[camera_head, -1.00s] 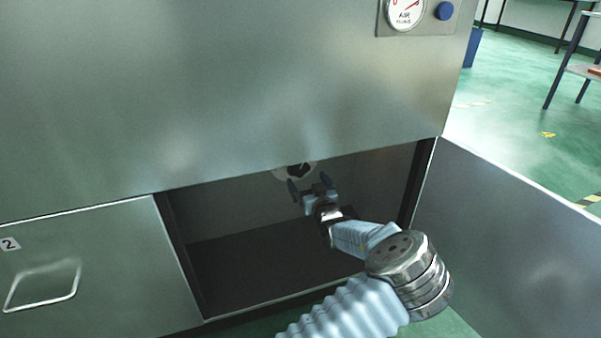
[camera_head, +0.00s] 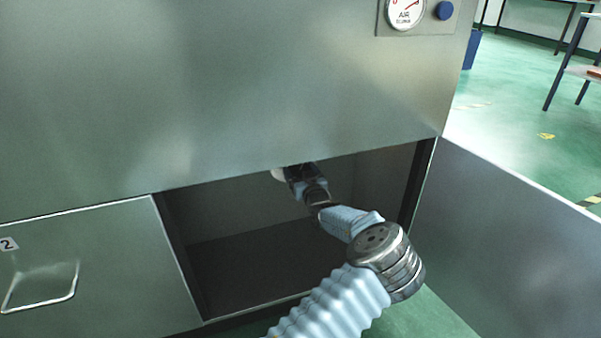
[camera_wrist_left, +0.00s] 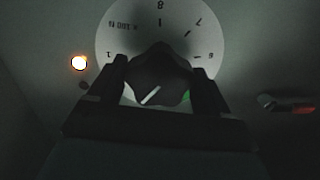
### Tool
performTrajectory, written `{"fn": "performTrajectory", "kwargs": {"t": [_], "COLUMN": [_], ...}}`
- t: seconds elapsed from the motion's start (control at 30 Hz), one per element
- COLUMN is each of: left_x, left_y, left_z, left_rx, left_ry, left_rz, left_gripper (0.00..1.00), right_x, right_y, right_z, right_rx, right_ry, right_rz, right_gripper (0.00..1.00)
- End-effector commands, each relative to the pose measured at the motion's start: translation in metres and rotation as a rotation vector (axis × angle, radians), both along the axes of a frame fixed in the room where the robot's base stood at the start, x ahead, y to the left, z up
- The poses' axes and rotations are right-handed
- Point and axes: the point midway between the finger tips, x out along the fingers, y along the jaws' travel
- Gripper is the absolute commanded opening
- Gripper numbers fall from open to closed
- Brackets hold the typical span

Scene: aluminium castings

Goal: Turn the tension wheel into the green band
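The tension wheel (camera_wrist_left: 160,78) is a dark lobed knob with a white pointer line, in front of a pale round dial (camera_wrist_left: 160,22) with numbers that appear upside down. The pointer slants to the lower left in the wrist view. A sliver of the green band (camera_wrist_left: 188,97) shows at the dial's lower right, beside a finger. My left gripper (camera_wrist_left: 163,80) has one finger on each side of the wheel, with no clear gap; whether it grips is too dark to tell. In the head view my left gripper (camera_head: 296,172) covers the wheel, and only the dial's edge (camera_head: 278,174) shows.
The wheel is inside a dark open compartment (camera_head: 250,240) below a large metal panel (camera_head: 230,90). An open door (camera_head: 510,230) stands at right, and a closed door with a handle (camera_head: 75,270) at left. A lit lamp (camera_wrist_left: 79,63) and a red-tipped part (camera_wrist_left: 303,108) flank the dial.

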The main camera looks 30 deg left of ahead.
Motion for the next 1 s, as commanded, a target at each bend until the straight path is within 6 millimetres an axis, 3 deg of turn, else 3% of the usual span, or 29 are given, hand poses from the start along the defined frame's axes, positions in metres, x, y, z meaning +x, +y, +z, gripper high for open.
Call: {"fn": "performTrajectory", "kwargs": {"t": [0.47,1.0], "left_x": [0.001,0.003], "left_y": [-0.001,-0.002], "left_z": [-0.002,-0.001], "left_rx": [-0.056,-0.357], "left_ry": [-0.066,-0.421], "left_rz": [-0.002,-0.003], "left_gripper": [0.48,0.48], "right_x": [0.000,0.002], "right_y": [0.001,0.000], "right_z": [-0.012,-0.062], "right_rx": [0.002,-0.001], "right_ry": [0.001,-0.010], "right_rz": [0.002,-0.006], "right_gripper": [0.45,0.45]}}
